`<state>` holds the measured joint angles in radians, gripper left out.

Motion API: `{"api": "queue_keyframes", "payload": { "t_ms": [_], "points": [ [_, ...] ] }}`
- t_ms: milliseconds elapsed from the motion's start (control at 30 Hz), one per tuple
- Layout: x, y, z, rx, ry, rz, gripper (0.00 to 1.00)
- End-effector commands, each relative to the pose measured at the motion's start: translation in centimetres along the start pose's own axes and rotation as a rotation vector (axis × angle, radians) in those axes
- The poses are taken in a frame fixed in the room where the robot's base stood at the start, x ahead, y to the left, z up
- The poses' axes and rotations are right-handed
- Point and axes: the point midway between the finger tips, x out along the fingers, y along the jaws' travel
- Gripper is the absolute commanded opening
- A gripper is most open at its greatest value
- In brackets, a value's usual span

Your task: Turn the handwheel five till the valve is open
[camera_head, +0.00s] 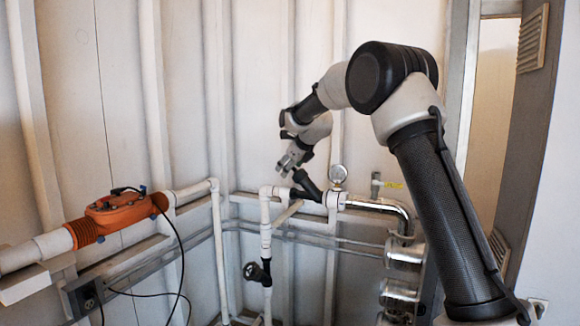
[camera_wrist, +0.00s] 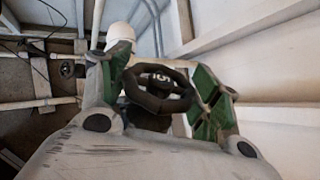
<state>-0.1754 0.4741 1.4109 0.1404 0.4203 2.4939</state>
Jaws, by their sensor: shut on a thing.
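The handwheel five (camera_wrist: 185,101) is a black spoked wheel with a pale 5 on its hub, seen in the wrist view. It sits between the two green-padded fingers of my gripper (camera_wrist: 163,78), which is shut on its rim. In the head view my gripper (camera_head: 291,160) reaches down to the top of a tilted black valve (camera_head: 308,186) on the white pipe. The wheel itself is mostly hidden there by the fingers. I cannot tell from these frames how far the valve is open.
A pressure gauge (camera_head: 338,174) stands close to the right of the valve. A second black valve (camera_head: 257,272) is on the vertical pipe below. An orange device (camera_head: 120,213) with hanging cables sits on the pipe at left. A ribbed wall stands behind.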

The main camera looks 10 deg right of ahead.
Motion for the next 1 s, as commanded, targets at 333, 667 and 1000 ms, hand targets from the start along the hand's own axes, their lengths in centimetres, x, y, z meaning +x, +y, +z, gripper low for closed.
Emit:
{"api": "queue_keyframes", "payload": {
  "t_ms": [333,667,1000],
  "points": [
    [0.04,-0.19,-0.01,-0.005,-0.001,0.12,0.39],
    [0.17,-0.24,-0.05,-0.026,-0.002,0.405,0.4],
    [0.09,-0.09,-0.01,-0.043,-0.002,0.644,0.4]
  ]
}}
